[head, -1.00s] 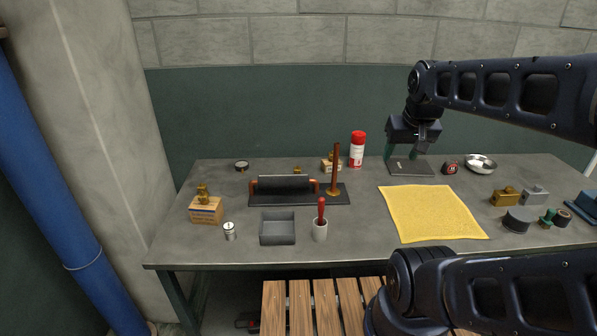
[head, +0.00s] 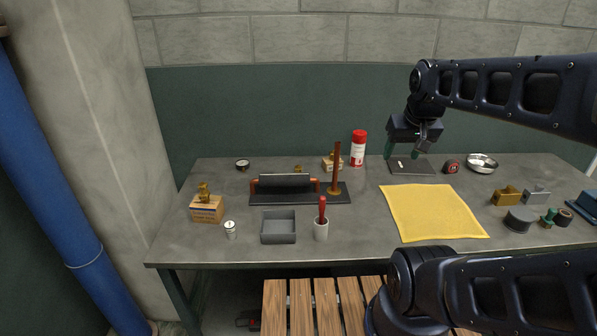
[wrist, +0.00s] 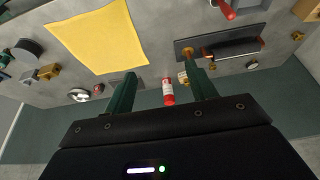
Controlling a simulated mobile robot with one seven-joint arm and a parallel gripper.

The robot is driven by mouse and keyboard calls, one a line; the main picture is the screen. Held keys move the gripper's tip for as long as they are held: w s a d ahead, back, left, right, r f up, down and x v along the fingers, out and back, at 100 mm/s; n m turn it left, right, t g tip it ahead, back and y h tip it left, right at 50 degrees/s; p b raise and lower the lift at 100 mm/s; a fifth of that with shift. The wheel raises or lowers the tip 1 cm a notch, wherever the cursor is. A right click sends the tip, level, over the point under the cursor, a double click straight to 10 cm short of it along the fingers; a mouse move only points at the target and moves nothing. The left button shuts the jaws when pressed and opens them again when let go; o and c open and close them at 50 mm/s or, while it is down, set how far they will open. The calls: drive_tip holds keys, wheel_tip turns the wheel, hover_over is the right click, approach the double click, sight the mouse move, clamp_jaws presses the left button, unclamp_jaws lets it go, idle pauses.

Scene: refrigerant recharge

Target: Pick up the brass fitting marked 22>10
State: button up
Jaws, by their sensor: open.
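Several brass pieces are in view, and no 22>10 marking is legible on any. One brass fitting (head: 203,192) stands on a cardboard box (head: 207,211) at the left of the bench. Another small brass piece (head: 297,169) is behind the dark stand, partly hidden. A third brass piece (head: 331,156) is on a small box at the back. A brass block (head: 506,195) lies at the right; it also shows in the wrist view (wrist: 49,71). My gripper (head: 402,154) is open and empty above the back right of the bench; its two green fingers show apart in the wrist view (wrist: 160,72).
A dark stand (head: 335,198) with an upright copper-coloured post, a grey tray (head: 278,240), and a cup (head: 321,230) with a red-handled tool occupy the middle. A red-and-white can (head: 357,152) stands at the back. The yellow cloth (head: 432,213) is bare.

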drive_tip(key=n+g+h, duration=0.5)
drive_tip(key=n, duration=1.2)
hover_over(298, 167)
drive_tip(key=w+a, duration=0.2)
drive_tip(key=a, duration=0.2)
wheel_tip(298, 167, down, 24)
drive_tip(key=x, duration=0.5)
drive_tip(key=shift+s+a+f, duration=0.1)
drive_tip(key=shift+s+a, duration=0.05)
drive_tip(key=shift+y, duration=0.3)
drive_tip(key=shift+s+x, duration=0.2)
drive_tip(key=shift+x, duration=1.15)
drive_tip(key=shift+s+x, duration=0.15)
drive_tip(key=shift+x, duration=1.2)
drive_tip(key=c, duration=1.1)
